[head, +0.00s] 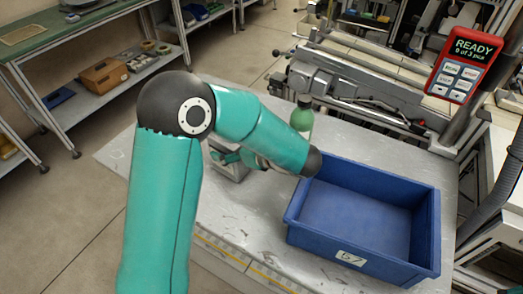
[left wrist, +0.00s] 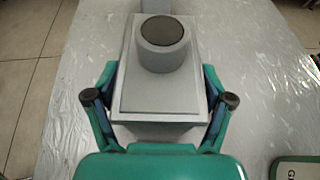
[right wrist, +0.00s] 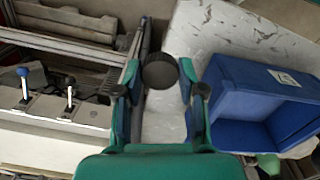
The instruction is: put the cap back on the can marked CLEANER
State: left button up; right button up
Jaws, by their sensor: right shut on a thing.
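A grey box-shaped can (left wrist: 160,95) with a raised round neck and a dark top stands on the table; no marking on it is readable. It also shows in the head view (head: 230,172), partly behind my left arm. My left gripper (left wrist: 160,99) is open, one finger on each side of the can; contact is unclear. It also shows in the head view (head: 235,157). My right gripper (right wrist: 160,85) is shut on a dark round ridged cap (right wrist: 160,70), away from the can. The right gripper and cap are not visible in the head view.
A blue crate (head: 430,225) stands empty at the table's right. A green bottle (head: 302,117) stands behind my left forearm. A machine (head: 345,85) lies beyond the table, with a red READY device (head: 464,65) above. The table's front left (head: 130,155) is clear.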

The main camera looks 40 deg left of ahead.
pick_arm(q)
jog(key=c, duration=1.1)
jog(key=shift+r, duration=0.1)
